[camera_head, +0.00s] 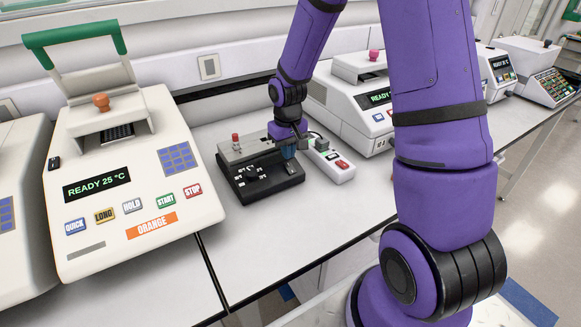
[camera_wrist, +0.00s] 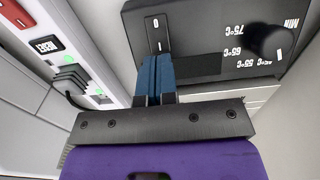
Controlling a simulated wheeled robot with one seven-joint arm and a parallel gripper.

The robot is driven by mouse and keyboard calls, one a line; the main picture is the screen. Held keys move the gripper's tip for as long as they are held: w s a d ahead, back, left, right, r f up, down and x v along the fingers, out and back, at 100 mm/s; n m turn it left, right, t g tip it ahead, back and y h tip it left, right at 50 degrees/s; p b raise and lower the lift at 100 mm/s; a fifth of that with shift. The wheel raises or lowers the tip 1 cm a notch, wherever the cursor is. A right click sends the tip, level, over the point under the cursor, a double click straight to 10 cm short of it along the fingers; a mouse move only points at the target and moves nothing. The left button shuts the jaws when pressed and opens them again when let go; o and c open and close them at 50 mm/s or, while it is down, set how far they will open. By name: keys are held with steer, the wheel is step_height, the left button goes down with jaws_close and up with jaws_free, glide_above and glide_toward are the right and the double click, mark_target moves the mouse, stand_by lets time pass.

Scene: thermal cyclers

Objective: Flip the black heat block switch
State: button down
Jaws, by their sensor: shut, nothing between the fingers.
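The black heat block (camera_head: 258,180) sits on the bench with a dial on its front and a red-topped thermometer or knob behind it. In the wrist view the heat block (camera_wrist: 205,40) fills the upper right, with its temperature dial (camera_wrist: 270,42) at the right. Its black rocker switch (camera_wrist: 156,34), marked 0 and I, lies just past my fingertips. My gripper (camera_wrist: 155,62) is shut and empty, with blue fingertips at the lower edge of the switch; I cannot tell whether they touch it. In the head view my gripper (camera_head: 288,156) is over the block's right end.
A white power strip (camera_head: 338,168) with red switches lies right of the block; it also shows in the wrist view (camera_wrist: 75,50). The orange-labelled thermal cycler (camera_head: 140,200) stands left, another cycler (camera_head: 350,105) behind right. Bare bench lies in front of the block.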

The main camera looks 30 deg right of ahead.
steer(key=shift+f, duration=1.25)
stand_by(0.8)
steer(key=shift+r, duration=3.55)
steer(key=shift+r, duration=0.25)
step_height(320, 180, up, 8)
steer(key=t, duration=0.1)
glide_above(288, 164)
steer(key=s, duration=0.4)
steer(key=s+a+r+t, duration=0.1)
steer(key=s+a+r, duration=0.1)
steer(key=s+r, duration=0.5)
steer(key=s+a+r+t, duration=0.1)
steer(key=s+r, duration=0.3)
steer(key=s, duration=0.3)
steer(key=s+r+t, duration=0.2)
steer(key=s+r, duration=0.2)
steer(key=s, duration=0.3)
steer(key=shift+s+a+r, duration=0.25)
steer(key=shift+s+a, duration=0.15)
